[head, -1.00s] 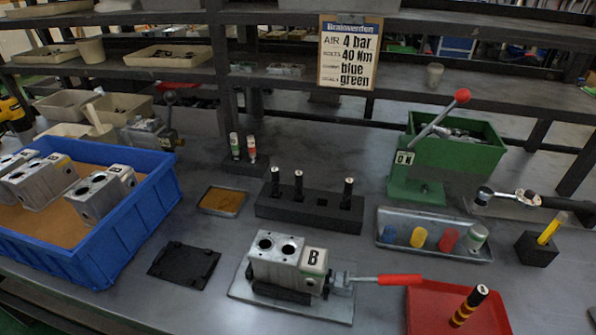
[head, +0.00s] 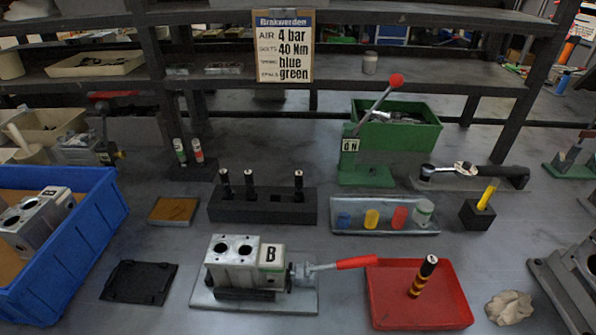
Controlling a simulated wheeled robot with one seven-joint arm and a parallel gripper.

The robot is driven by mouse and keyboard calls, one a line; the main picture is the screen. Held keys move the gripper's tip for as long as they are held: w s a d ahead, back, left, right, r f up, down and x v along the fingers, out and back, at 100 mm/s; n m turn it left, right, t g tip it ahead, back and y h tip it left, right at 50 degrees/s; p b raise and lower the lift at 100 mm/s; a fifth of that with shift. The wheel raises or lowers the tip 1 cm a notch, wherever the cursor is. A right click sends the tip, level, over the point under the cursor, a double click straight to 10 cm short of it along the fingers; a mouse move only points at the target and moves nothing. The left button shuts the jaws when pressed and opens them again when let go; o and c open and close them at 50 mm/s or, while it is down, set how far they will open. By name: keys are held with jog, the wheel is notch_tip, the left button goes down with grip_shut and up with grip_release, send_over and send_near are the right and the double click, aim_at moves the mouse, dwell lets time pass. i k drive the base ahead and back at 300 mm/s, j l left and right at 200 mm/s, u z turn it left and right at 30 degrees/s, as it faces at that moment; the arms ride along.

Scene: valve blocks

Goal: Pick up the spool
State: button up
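Several dark spools with pale tops stand upright in a black rack (head: 262,207) in the middle of the bench: a left spool (head: 225,184), one beside it (head: 249,185), and one apart at the right (head: 298,185). Which one the task means I cannot tell. A grey valve block marked B (head: 232,264) sits in a fixture with a red-handled clamp (head: 343,264). My gripper is not in view.
A blue crate (head: 95,225) with valve blocks stands at left. A metal tray (head: 345,229) of coloured pieces lies right of the rack. A green lever press (head: 366,175) and bin stand behind. A crumpled cloth (head: 510,308) lies front right. Shelves cross the back.

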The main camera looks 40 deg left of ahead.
aim_at(299, 175)
jog(key=j+u, duration=0.15)
jog(key=u, duration=1.5)
jog(key=k+l+u, duration=0.15)
jog(key=l, duration=0.3)
jog(key=l+u, duration=0.15)
jog(key=l, duration=0.25)
jog(key=i+l, duration=0.1)
jog(key=i, duration=0.5)
